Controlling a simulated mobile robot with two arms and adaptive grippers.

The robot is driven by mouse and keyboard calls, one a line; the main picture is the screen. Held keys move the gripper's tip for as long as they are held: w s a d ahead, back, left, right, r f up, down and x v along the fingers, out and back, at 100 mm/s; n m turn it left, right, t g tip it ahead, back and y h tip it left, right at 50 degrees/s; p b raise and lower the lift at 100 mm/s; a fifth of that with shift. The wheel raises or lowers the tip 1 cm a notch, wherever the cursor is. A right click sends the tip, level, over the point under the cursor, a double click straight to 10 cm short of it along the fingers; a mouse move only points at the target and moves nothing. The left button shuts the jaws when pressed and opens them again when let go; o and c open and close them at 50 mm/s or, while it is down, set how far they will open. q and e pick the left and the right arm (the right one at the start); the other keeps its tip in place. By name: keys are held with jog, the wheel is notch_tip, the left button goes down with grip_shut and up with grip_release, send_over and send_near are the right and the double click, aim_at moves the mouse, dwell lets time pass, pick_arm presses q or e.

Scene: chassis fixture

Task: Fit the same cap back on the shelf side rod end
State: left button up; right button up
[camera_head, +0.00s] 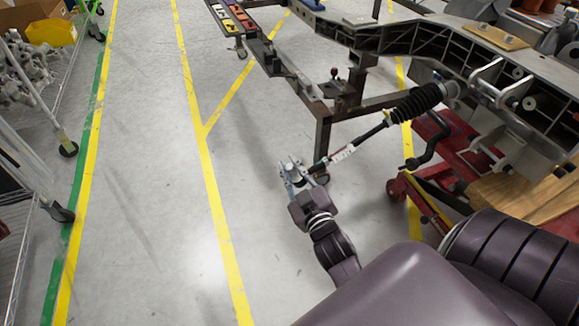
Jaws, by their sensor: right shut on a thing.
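The steering rod runs from a black ribbed boot (416,102) on the chassis down-left to its rod end (319,165), with a white label along it. My right gripper (292,168) is at this rod end, its fingers pointing away from me. It is shut on a small grey piece, which looks like the cap, between its fingers. My left gripper is not in view.
The chassis frame (440,50) lies on a dark metal stand (323,115) at the upper right. A red jack-like base (398,188) stands below it. Wire shelves (40,95) with parts are at the left. The grey floor between is clear, with yellow lines.

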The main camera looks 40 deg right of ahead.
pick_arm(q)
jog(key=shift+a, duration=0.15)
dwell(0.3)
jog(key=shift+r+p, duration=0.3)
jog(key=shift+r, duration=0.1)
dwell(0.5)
pick_arm(e)
jog(key=shift+r, duration=0.1)
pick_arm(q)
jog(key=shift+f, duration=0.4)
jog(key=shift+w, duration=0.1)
pick_arm(e)
jog(key=o, duration=1)
jog(key=shift+c, duration=0.2)
pick_arm(q)
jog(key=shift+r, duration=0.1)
jog(key=shift+p, duration=0.3)
